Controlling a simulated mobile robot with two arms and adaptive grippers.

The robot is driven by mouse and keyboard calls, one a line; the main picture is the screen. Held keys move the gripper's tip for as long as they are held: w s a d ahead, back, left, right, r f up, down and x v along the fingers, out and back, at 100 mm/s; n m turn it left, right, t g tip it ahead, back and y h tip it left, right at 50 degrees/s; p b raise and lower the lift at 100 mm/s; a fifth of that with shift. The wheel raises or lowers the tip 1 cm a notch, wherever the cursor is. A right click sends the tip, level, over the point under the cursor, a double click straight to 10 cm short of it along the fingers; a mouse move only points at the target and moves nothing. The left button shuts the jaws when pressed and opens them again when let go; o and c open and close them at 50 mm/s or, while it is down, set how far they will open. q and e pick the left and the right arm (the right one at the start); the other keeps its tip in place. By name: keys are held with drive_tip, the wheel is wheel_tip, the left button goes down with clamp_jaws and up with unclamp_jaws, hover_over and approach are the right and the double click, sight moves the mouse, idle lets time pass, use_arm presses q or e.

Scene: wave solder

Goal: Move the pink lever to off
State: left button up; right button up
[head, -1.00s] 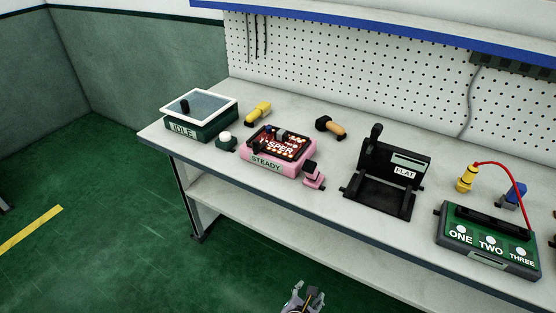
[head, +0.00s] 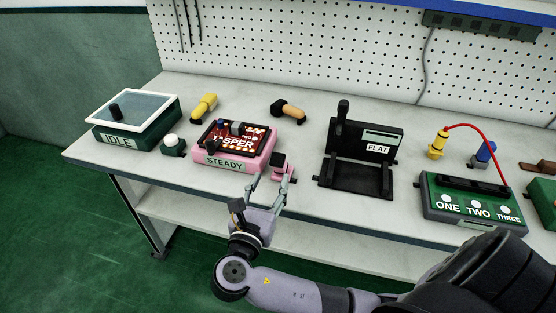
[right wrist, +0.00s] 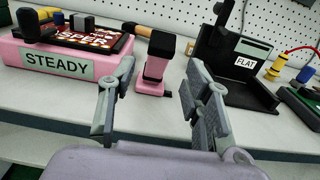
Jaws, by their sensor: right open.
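The pink lever (head: 280,163), with a black top on a pink base, stands on the bench just right of the pink box labelled STEADY (head: 226,161). It also shows in the right wrist view (right wrist: 154,74), upright between the fingers and beyond them. My right gripper (head: 272,186) is open and empty in front of the lever at the bench's front edge. In the right wrist view its two fingers (right wrist: 155,105) are spread to either side of the lever, with no contact that I can make out. My left gripper is not in view.
A green box labelled IDLE (head: 117,139) and a white button (head: 172,142) stand at left. A black fixture labelled FLAT (head: 378,149) is right of the lever. A green panel labelled ONE, TWO, THREE (head: 470,209) is farther right. Bare bench lies between lever and fixture.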

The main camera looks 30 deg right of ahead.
sight(276, 166)
drive_tip(key=x, duration=0.8)
drive_tip(key=shift+w+d, duration=0.2)
drive_tip(key=shift+w, duration=0.05)
drive_tip(key=shift+c, duration=0.6)
clamp_jaws()
